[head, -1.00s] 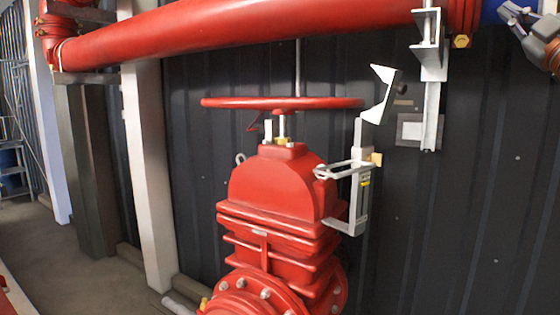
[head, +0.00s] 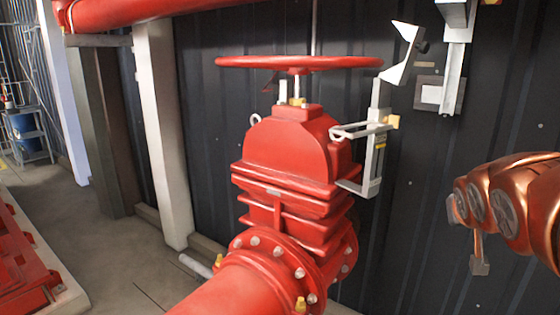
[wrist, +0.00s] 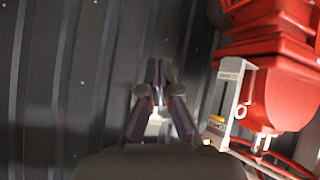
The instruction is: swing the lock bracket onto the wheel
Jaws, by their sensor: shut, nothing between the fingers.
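The red handwheel (head: 298,63) lies level on top of the red gate valve (head: 296,150). The pale metal lock bracket (head: 376,160) stands upright at the valve's right side, with yellow parts on it. A notched pale piece (head: 402,52) stands above it, tilted, just right of the wheel rim and apart from it. In the wrist view the bracket (wrist: 228,100) is right of my gripper (wrist: 160,72), with the valve body behind it. My gripper is shut and empty, apart from the bracket, in front of the dark wall. I cannot make out its fingers in the head view.
My copper-coloured arm (head: 515,205) reaches in from the right. A dark ribbed wall (head: 430,240) stands behind the valve. A red pipe (head: 130,12) runs overhead and a pale post (head: 163,130) stands left. Bare wall lies between bracket and arm.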

